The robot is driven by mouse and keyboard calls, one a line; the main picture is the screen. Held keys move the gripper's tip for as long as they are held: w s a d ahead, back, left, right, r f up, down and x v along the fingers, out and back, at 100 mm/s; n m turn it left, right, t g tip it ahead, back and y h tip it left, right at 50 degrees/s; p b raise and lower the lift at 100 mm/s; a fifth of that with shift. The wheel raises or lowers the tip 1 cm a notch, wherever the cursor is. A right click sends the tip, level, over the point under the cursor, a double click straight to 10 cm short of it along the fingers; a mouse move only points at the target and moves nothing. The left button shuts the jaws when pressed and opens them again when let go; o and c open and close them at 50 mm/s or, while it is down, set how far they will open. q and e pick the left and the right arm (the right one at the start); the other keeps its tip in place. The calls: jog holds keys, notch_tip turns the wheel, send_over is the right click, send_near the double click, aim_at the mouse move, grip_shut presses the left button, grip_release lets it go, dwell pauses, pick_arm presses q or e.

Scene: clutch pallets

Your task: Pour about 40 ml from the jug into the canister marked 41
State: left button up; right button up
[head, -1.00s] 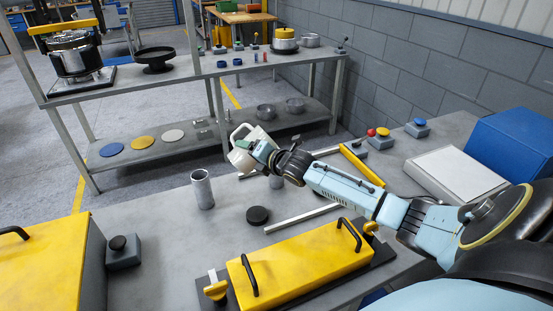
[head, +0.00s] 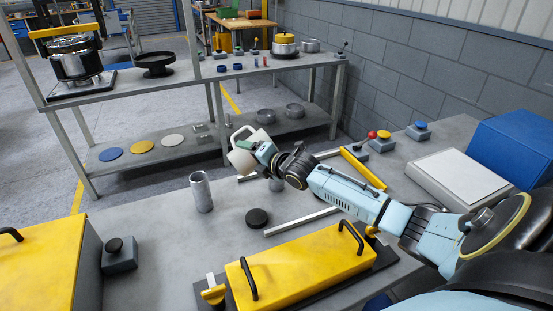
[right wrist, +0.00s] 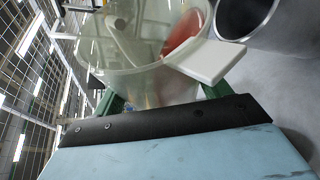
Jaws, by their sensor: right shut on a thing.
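My right gripper (head: 264,151) is shut on a pale translucent jug (head: 241,163) and holds it in the air above the bench. The jug looks tilted. In the right wrist view the jug (right wrist: 140,84) shows red liquid inside, towards the right side by its white handle. An open grey metal canister (head: 201,193) stands upright on the bench, left of and below the jug in the head view. A second metal canister (head: 276,184) stands partly hidden behind my right arm. No number is readable on either. A canister's open mouth (right wrist: 246,14) shows beside the jug. My left gripper is out of view.
A black disc (head: 257,218) and a metal bar (head: 300,221) lie on the bench. A yellow case with black handles (head: 300,268) is in front. A button box (head: 120,256) stands left. A shelf rack (head: 150,84) stands behind the bench.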

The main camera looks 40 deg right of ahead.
jog(key=shift+d+r+m+b, duration=0.1)
jog(key=shift+r+m+b, duration=0.2)
jog(key=shift+r, duration=0.1)
dwell(0.4)
jog(key=shift+a, duration=0.25)
dwell(0.4)
jog(key=shift+r+y, duration=0.2)
jog(key=shift+y, duration=0.1)
dwell(1.3)
jog(key=shift+w+a+f+n+h+p, duration=0.15)
jog(key=shift+n+h+p, duration=0.35)
jog(key=shift+p, duration=0.6)
jog(key=shift+f, duration=0.15)
jog(key=shift+r+n+g+h+p, duration=0.35)
jog(key=shift+n+p, duration=0.45)
jog(key=shift+p, duration=0.3)
jog(key=shift+f, duration=0.25)
